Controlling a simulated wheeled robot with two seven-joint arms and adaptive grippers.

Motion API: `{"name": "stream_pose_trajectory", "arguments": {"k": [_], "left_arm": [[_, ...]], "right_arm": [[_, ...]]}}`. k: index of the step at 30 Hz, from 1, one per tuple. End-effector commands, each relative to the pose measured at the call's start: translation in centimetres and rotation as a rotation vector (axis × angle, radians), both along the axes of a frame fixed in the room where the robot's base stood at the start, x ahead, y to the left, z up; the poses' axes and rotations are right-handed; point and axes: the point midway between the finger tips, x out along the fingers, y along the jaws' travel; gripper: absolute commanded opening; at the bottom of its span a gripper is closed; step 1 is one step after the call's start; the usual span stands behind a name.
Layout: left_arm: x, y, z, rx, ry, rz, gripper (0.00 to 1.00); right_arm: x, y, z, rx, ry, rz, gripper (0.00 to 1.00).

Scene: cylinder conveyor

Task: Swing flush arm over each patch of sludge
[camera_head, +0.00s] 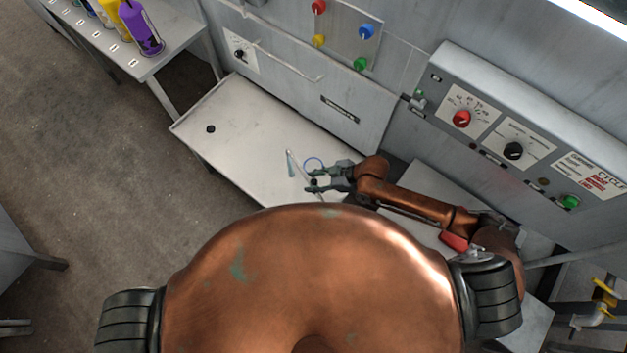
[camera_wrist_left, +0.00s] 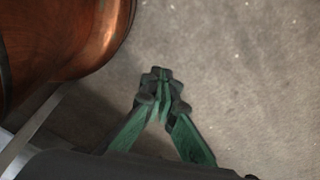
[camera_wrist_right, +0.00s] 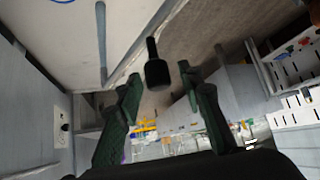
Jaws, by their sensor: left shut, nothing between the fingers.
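A slim grey tube (camera_head: 290,163), perhaps part of the flush arm, stands at the pale table (camera_head: 240,125); it also shows in the right wrist view (camera_wrist_right: 102,40). A black knob on a thin stem (camera_wrist_right: 156,70) appears between the fingertips of my right gripper (camera_wrist_right: 160,78). The fingers are apart, and I cannot tell whether they touch the knob. In the head view my right gripper (camera_head: 310,181) is over the table's near right part. My left gripper (camera_wrist_left: 162,75) is shut and empty over the floor. I cannot make out sludge patches for certain.
A small dark round spot (camera_head: 211,129) is on the table's left part. A blue ring (camera_head: 313,163) is near my right gripper. A grey control panel (camera_head: 520,130) stands at right. Bottles (camera_head: 142,28) stand on a bench at upper left.

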Motion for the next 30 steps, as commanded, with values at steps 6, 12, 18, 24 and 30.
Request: {"name": "stream_pose_trajectory", "arguments": {"k": [6, 12, 18, 24, 30], "left_arm": [[-1.3, 0.2, -0.1, 0.002, 0.016, 0.002, 0.00], [-1.7, 0.4, -0.1, 0.003, 0.021, 0.004, 0.00], [-1.5, 0.2, -0.1, 0.002, 0.019, 0.003, 0.00], [-1.4, 0.2, -0.1, 0.002, 0.018, 0.003, 0.00], [-1.4, 0.1, -0.1, 0.002, 0.018, 0.003, 0.00]], "right_arm": [[0.0, 0.0, 0.0, -0.001, 0.000, 0.000, 0.37], [-0.1, -0.9, 0.7, -0.003, -0.001, -0.001, 0.37], [-1.0, -3.5, 3.4, -0.006, -0.001, -0.001, 0.37], [-1.9, -6.1, 6.3, -0.004, -0.001, -0.001, 0.37], [-2.4, -7.7, 8.0, -0.003, -0.001, -0.001, 0.37]]}}
